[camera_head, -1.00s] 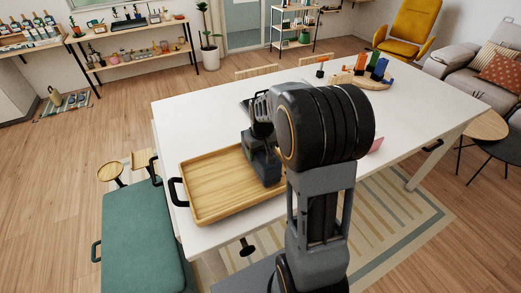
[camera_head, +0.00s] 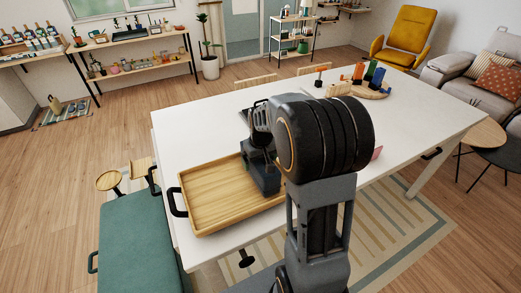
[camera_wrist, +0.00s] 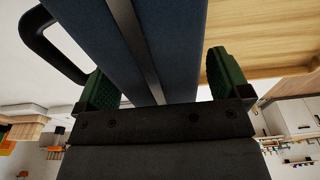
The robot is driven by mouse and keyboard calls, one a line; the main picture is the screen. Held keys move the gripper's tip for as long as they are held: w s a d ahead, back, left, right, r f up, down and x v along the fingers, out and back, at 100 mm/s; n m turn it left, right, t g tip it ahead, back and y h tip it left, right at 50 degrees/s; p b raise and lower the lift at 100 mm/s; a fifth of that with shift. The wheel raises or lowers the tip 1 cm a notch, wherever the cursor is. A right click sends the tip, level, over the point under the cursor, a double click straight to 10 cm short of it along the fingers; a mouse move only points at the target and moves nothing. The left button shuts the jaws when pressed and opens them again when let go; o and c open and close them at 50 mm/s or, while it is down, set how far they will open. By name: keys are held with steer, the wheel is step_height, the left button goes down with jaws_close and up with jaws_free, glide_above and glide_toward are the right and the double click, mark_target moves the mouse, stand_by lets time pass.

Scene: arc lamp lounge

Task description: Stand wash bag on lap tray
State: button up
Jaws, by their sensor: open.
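The lap tray (camera_head: 215,208) is a pale wooden tray with black handles, lying on the near left part of the white table. My gripper (camera_wrist: 165,85) shows in the wrist view as two green-padded fingers spread apart. Between them is the wash bag (camera_wrist: 180,45), dark blue with a grey stripe. In the head view my gripper (camera_head: 262,165) is over the tray's right part.
The white table (camera_head: 205,130) has clear room behind the tray. A wooden board (camera_head: 370,91) with colourful pieces lies at its far right. A teal padded bench (camera_head: 140,240) stands by the table's near left edge.

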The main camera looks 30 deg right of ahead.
steer(key=r, duration=0.3)
steer(key=s+r, duration=0.1)
steer(key=r, duration=0.6)
steer(key=shift+s+r+b, duration=0.15)
steer(key=shift+r+b, duration=0.25)
steer(key=s+a+t, duration=0.1)
steer(key=s+a, duration=0.3)
steer(key=s, duration=0.3)
steer(key=s+a+f+t, duration=0.1)
steer(key=s+a+t, duration=0.1)
steer(key=s+a, duration=0.3)
steer(key=shift+s, duration=1.25)
steer(key=shift+f, duration=0.1)
